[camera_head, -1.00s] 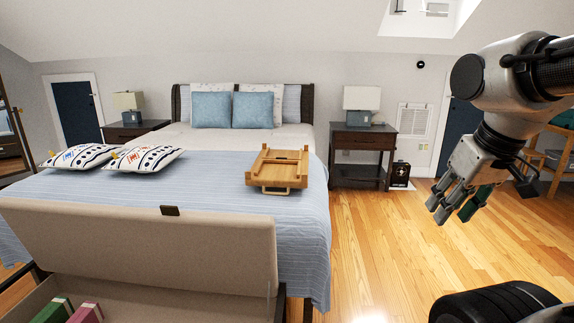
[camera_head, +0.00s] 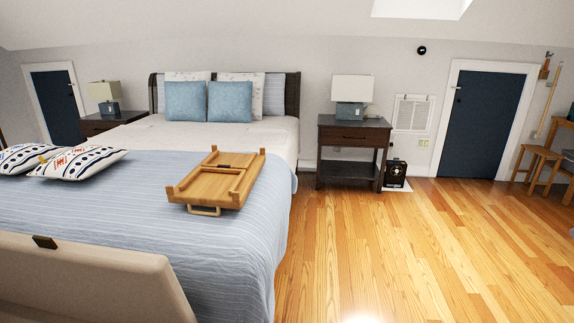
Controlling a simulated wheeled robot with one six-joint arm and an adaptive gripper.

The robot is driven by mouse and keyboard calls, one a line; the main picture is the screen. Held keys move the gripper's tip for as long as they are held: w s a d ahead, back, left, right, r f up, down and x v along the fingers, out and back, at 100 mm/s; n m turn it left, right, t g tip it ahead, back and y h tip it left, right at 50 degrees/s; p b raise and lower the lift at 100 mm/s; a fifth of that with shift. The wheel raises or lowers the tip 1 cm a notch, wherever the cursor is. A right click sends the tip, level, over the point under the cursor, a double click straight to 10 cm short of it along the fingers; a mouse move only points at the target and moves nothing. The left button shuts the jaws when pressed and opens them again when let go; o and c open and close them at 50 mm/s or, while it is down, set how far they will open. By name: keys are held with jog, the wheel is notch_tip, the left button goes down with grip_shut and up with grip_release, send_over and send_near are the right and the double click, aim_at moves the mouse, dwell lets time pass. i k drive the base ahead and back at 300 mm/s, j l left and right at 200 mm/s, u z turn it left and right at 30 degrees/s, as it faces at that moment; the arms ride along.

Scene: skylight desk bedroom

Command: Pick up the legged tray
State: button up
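The legged tray (camera_head: 212,187) is a light wooden tray lying on the blue striped cover of the bed (camera_head: 150,215), near the bed's right side. Its folded legs and a crossbar show on top, and a loop-shaped handle or leg end sticks out at its near edge. Nothing touches it but the bed. My gripper is outside the current view.
An open beige storage bench lid (camera_head: 85,285) stands at the foot of the bed. Patterned cushions (camera_head: 80,163) lie left of the tray. A nightstand (camera_head: 352,145) stands beyond the bed's right side. The wooden floor (camera_head: 400,250) on the right is clear.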

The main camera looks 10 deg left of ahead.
aim_at(208, 189)
jog(key=i+l+z, duration=0.25)
jog(key=i, duration=0.25)
jog(key=i+l+z, duration=0.25)
jog(key=i, duration=0.25)
jog(key=i+u, duration=0.35)
jog(key=i, duration=0.25)
jog(key=i+l+u, duration=0.15)
jog(key=i+u, duration=0.2)
jog(key=i, duration=0.3)
jog(key=i+u, duration=0.2)
jog(key=u, duration=0.2)
jog(key=i+j+u, duration=0.1)
jog(key=u, duration=0.3)
jog(key=i+l+u, duration=0.1)
jog(key=i+u, duration=0.15)
jog(key=u, duration=0.15)
jog(key=i+l+u, duration=0.1)
jog(key=u, duration=0.3)
jog(key=i+u, duration=0.5)
jog(key=u, duration=0.2)
jog(key=i+l+u, duration=0.2)
jog(key=u, duration=0.15)
